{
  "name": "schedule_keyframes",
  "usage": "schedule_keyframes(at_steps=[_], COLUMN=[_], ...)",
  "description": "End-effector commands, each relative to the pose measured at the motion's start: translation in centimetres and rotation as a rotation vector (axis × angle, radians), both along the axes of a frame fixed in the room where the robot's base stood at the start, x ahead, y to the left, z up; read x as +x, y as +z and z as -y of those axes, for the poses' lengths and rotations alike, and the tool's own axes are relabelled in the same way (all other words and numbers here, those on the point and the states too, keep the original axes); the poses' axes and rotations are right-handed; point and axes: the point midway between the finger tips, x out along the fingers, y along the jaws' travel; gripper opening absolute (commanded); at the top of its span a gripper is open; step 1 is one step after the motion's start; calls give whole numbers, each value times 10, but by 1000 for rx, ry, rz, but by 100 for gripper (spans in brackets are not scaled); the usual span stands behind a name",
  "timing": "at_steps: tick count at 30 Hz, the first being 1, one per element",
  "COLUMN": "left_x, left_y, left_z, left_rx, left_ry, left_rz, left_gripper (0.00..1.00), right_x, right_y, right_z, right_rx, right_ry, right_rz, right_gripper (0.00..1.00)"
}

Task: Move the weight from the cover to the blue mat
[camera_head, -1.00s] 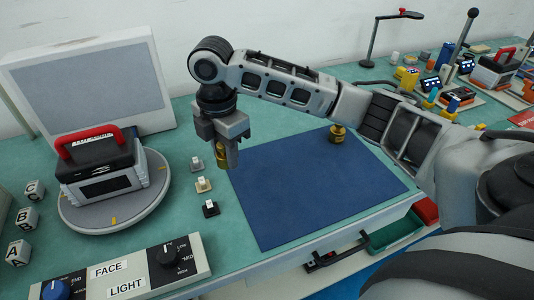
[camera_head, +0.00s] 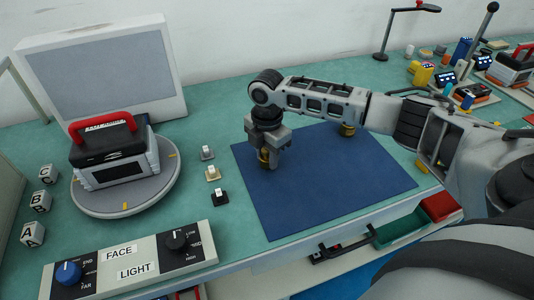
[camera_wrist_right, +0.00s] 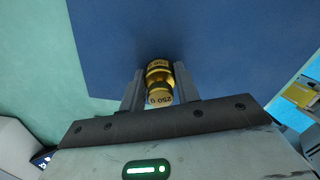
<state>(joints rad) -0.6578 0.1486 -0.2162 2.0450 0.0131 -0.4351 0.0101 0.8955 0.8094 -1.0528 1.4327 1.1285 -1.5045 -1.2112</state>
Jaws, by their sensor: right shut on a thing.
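My right gripper (camera_head: 269,162) is shut on a brass weight (camera_head: 263,155) over the left part of the blue mat (camera_head: 330,195). In the right wrist view the weight (camera_wrist_right: 158,82) sits between the two fingers, with numbers on its end. I cannot tell whether it touches the mat. A second brass weight (camera_head: 347,130) stands at the mat's far edge, partly behind my right arm. The cover is not clearly identifiable; a black-topped box with a red handle (camera_head: 108,150) sits on a round grey turntable (camera_head: 125,203) at left. My left gripper is not in view.
Three small switches (camera_head: 213,173) stand left of the mat. A control panel (camera_head: 130,260) with knobs lies at the front left, near lettered cubes (camera_head: 41,201). A grey screen panel (camera_head: 110,70) stands behind the turntable. The mat's front and right are clear.

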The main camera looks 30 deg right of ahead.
Motion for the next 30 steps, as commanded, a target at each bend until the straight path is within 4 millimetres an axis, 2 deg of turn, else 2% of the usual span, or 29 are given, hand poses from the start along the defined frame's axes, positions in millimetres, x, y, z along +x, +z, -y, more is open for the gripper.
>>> schedule_keyframes(at_steps=[8,9,11,22,26,30], left_x=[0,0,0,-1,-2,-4], left_y=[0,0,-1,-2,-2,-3], left_z=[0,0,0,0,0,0], left_rx=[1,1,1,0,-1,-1], left_ry=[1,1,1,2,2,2], left_rz=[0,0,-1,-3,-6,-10], left_gripper=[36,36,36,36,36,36], right_x=[0,0,0,0,1,1], right_y=[-2,-2,-2,4,24,55], right_z=[0,0,0,0,0,0], right_rx=[1,1,1,0,2,1], right_ry=[-1,-1,-1,0,0,-1], right_rz=[1,1,0,1,4,6], right_gripper=[2,40,54,54,54,54])
